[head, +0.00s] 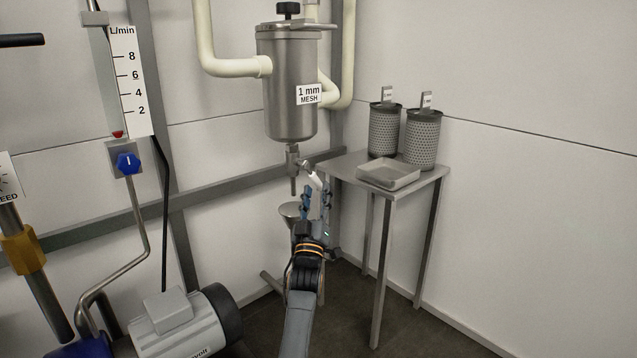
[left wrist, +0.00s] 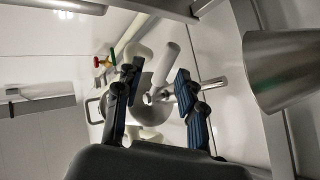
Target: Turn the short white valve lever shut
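The short white valve lever (head: 314,178) sits on the drain valve (head: 292,158) under the steel strainer tank (head: 290,85) and slants down to the right. My left gripper (head: 317,200) reaches up from below, with its fingertips close under the lever's lower end. In the left wrist view the fingers (left wrist: 158,78) are open, and the pale lever (left wrist: 167,66) shows between them with a visible gap on each side. I cannot tell its exact depth relative to the fingertips. My right gripper is not in view.
A funnel (head: 289,209) hangs below the drain outlet, left of my gripper. A metal side table (head: 415,184) at right holds a shallow tray (head: 388,173) and two mesh baskets (head: 384,130). A motor pump (head: 180,325) stands at lower left. A wall rail runs behind.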

